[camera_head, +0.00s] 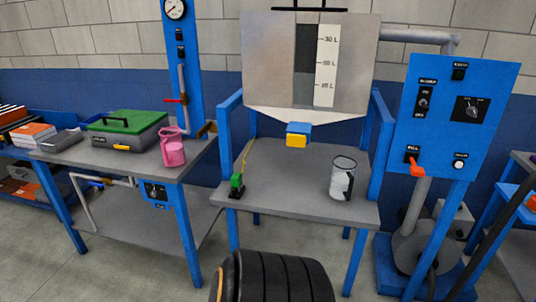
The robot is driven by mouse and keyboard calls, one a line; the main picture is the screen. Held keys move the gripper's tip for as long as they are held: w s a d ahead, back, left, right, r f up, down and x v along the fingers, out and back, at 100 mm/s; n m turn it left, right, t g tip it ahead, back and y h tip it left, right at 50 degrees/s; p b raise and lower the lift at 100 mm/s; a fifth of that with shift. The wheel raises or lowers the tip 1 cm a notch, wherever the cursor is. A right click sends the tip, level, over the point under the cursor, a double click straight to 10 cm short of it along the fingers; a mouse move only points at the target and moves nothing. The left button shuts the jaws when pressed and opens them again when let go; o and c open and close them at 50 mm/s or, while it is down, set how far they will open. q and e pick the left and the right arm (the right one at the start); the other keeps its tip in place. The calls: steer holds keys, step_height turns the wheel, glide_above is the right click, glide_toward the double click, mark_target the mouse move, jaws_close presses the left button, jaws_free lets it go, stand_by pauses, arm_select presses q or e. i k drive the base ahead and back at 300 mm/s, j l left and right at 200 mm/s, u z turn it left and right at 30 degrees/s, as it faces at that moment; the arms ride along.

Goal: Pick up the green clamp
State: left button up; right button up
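The green clamp (237,184) is on the left front corner of the middle grey table (285,200). It is small and green with a black lower part, and a thin yellow strip rises behind it. I cannot tell whether it grips the table edge or stands on top. Neither of my grippers is in view, and nothing is touching the clamp.
A clear container (342,178) stands on the same table's right side. Above hangs a grey hopper (268,75) with a blue and yellow outlet (298,135). A pink jug (172,147) and green-lidded box (127,130) stand on the left table. A blue control panel (448,115) is at right.

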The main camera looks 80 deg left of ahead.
mark_target(236, 179)
steer(key=u, duration=2.85)
